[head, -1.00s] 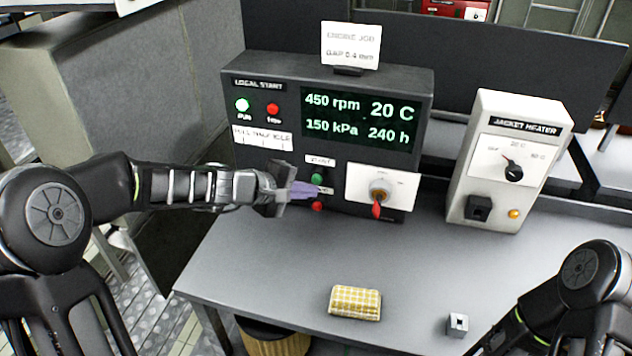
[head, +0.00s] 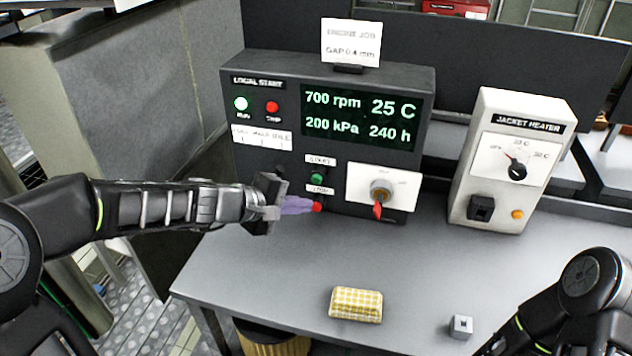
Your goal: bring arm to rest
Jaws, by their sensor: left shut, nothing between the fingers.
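My left arm comes in from the left, and its gripper (head: 295,205) is shut and empty, with its purplish fingertips in front of the lower part of the local start panel (head: 265,180). The tips are right beside the lower red button (head: 317,207); I cannot tell if they touch it. The green button (head: 317,179) sits just above. The panel's display (head: 360,117) reads 700 rpm, 25 C, 200 kPa and 240 h. My right arm shows at the lower right; its gripper is out of view.
A jacket heater box (head: 510,165) stands at the right. A yellow checked cloth (head: 356,304) and a small grey cube (head: 461,326) lie on the grey table (head: 260,270).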

